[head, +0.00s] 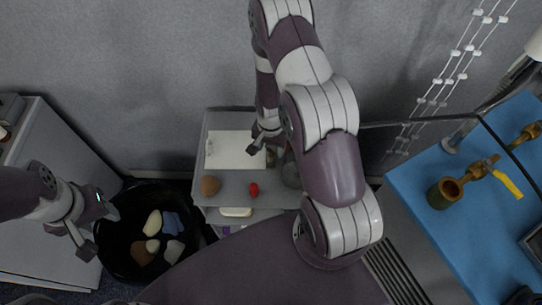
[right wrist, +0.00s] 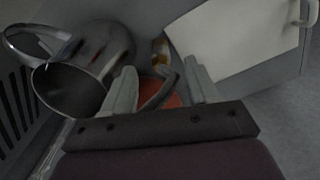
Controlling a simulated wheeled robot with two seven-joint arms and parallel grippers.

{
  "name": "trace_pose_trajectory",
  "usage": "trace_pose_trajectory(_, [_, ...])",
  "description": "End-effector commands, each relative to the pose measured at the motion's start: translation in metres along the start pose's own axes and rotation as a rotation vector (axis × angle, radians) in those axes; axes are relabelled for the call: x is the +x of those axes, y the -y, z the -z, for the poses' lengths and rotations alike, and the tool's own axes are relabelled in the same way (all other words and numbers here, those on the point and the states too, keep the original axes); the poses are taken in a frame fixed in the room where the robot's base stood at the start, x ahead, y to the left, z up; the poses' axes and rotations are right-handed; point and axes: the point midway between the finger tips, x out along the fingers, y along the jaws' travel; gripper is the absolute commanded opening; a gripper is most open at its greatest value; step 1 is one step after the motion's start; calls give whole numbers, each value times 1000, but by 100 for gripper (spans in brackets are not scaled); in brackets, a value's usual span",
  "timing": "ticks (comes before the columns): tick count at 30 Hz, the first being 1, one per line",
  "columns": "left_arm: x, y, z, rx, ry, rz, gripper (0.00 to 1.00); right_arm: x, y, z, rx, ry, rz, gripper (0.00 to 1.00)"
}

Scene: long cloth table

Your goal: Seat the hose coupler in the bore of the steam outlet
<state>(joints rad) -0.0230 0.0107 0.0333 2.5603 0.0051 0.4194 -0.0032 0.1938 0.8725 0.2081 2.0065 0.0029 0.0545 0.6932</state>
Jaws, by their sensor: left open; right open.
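A brass fitting (head: 445,193) with a wide round open mouth lies on the blue surface at the right of the head view; it looks like the steam outlet. A yellow lever (head: 508,184) is beside it. I cannot pick out the hose coupler with certainty. My right gripper (head: 262,153) is open over the small grey cart. In the right wrist view, a dark curved bar and a red-orange patch (right wrist: 174,99) show between its fingers (right wrist: 160,78); I cannot tell what they belong to. My left gripper (head: 99,231) is open above the black basket's left side.
The grey cart (head: 228,188) holds a brown round item (head: 210,185), a red item (head: 254,189) and a white sheet (head: 231,148). A shiny metal vessel (right wrist: 70,88) is left of my right fingers. The black basket (head: 118,262) holds several stone-like pieces. The blue surface (head: 425,170) has bare room.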

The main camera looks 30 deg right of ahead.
Motion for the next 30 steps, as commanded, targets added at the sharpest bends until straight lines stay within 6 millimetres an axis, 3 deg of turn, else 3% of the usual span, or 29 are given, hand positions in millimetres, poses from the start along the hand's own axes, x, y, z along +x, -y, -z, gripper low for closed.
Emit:
trace_pose_trajectory(5, [0, 0, 0, 0, 0, 0, 52, 24, 0, 0, -1, 1, -1, 59])
trace_pose_trajectory(9, [16, 0, -2, 0, 0, 0, 52, 55, 0, 0, -1, 0, 0, 59])
trace_pose_trajectory(12, [20, 0, -2, 0, 0, 0, 52, 68, 0, 0, -2, 0, 0, 59])
trace_pose_trajectory(20, [19, 0, -2, 0, 0, 0, 52, 71, 0, 0, -3, 0, 0, 59])
trace_pose_trajectory(23, [19, 0, -2, 0, -1, 0, 52, 70, 0, 0, -3, 0, 0, 33])
trace_pose_trajectory(26, [19, 0, -2, 0, 0, 0, 52, 70, 0, 0, -3, 0, 0, 0])
trace_pose_trajectory(30, [19, 0, -2, 0, 0, 0, 52, 70, 0, 1, -3, -1, 0, 0])
